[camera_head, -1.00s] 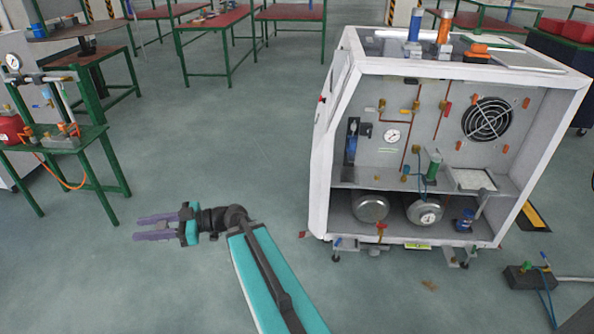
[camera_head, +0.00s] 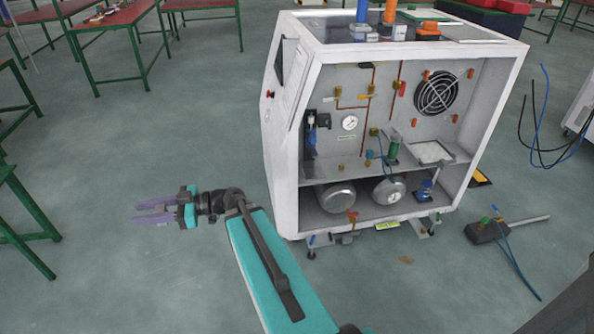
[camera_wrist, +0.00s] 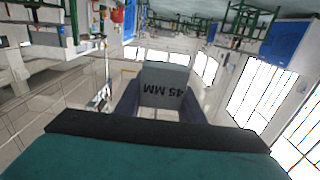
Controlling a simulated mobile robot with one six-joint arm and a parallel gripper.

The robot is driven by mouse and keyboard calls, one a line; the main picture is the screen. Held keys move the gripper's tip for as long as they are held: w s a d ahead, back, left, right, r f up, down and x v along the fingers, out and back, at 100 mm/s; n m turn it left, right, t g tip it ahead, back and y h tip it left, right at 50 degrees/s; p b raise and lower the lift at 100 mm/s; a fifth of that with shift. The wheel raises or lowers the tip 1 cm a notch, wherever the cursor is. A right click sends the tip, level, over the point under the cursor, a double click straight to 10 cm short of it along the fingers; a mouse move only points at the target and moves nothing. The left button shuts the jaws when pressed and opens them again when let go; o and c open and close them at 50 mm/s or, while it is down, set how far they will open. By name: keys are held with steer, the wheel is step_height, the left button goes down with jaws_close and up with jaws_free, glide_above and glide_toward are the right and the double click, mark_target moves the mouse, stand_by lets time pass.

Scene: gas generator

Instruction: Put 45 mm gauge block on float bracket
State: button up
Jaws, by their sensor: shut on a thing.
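The grey gauge block (camera_wrist: 165,80) shows in the wrist view with "45 MM" printed on it, upside down in the picture. My gripper (camera_wrist: 162,103) is shut on it, one purple finger on each side. In the head view my gripper (camera_head: 153,212) is over open floor, left of the white generator cabinet (camera_head: 283,170), pointing left. The block is too small to make out there. I cannot tell which part in the open cabinet is the float bracket.
The cabinet holds silver tanks (camera_head: 336,197), a shelf, a gauge (camera_head: 349,122) and a fan (camera_head: 437,93). A dark foot pedal (camera_head: 487,232) with a blue hose lies on the floor at right. Green-framed tables (camera_head: 115,30) stand at upper left. Floor around my gripper is clear.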

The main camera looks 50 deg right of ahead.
steer(key=shift+w, duration=0.25)
steer(key=shift+a, duration=0.15)
